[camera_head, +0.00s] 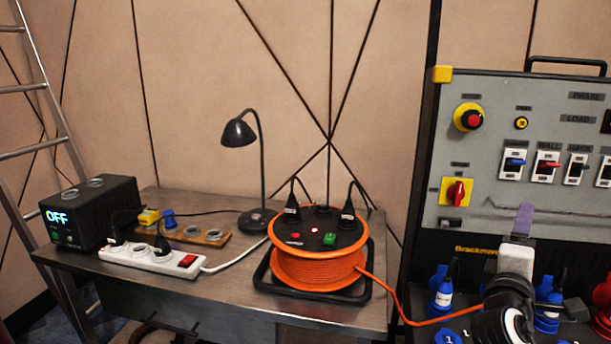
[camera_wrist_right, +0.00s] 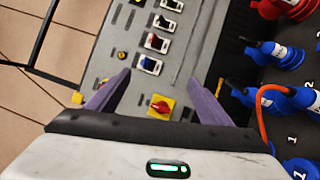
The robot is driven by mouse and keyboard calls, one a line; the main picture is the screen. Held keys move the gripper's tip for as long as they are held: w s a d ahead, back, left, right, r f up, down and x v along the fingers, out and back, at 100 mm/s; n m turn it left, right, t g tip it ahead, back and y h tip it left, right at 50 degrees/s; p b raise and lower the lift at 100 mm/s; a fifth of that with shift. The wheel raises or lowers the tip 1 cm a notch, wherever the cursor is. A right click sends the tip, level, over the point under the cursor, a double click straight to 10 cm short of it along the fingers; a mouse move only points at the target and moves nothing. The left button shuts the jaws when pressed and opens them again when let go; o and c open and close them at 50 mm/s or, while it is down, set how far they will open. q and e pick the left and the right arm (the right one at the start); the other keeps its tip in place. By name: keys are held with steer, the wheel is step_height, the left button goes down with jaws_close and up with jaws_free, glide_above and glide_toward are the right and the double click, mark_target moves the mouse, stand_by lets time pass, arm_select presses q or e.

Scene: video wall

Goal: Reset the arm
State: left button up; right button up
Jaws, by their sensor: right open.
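My right arm comes in from the lower right in the head view. Its gripper (camera_head: 524,212) is in front of the grey control panel (camera_head: 470,130), with a purple finger pointing up. In the right wrist view the two purple fingers of the gripper (camera_wrist_right: 157,78) are spread apart with nothing between them. A red rotary switch on a yellow plate (camera_wrist_right: 160,107) shows between the fingers, on the panel behind; it also shows in the head view (camera_head: 457,192). I cannot tell the exact gap to the panel. My left gripper is in neither view.
Blue plugs (camera_head: 441,290) in sockets sit below the panel, close to my right arm. An orange cable reel (camera_head: 318,270) stands on the metal table (camera_head: 225,300), its cable running to the sockets. A desk lamp (camera_head: 240,132), power strip (camera_head: 150,258) and black box (camera_head: 92,212) stand left.

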steer(key=s+d+r+n+t+h, duration=0.25)
steer(key=s+d+r+n, duration=0.2)
steer(key=d+r, duration=0.85)
steer(key=s+a+f+m+g+y, duration=0.15)
steer(key=a+f+y, duration=0.25)
steer(key=f, duration=0.8)
steer(key=s+a+f+g+y, duration=0.15)
steer(key=a+f+y, duration=0.3)
steer(key=f, duration=0.85)
steer(key=s+a+f+m+g+y, duration=0.1)
steer(key=s+a+f+y, duration=0.3)
steer(key=f, duration=0.8)
steer(key=s+a+f+m+g+y, duration=0.2)
steer(key=s+a+f+m+g, duration=0.1)
steer(key=s+a+f, duration=0.55)
steer(key=s+a+f+m+g+y, duration=0.25)
steer(key=s+a+f+m, duration=0.2)
steer(key=s+f, duration=0.65)
steer(key=a+r+m, duration=0.2)
steer(key=a+m, duration=0.2)
steer(key=a, duration=0.8)
steer(key=shift+s+a+r+t+y, duration=0.15)
steer(key=shift+s+a+t+y, duration=0.15)
steer(key=shift+a+y, duration=0.1)
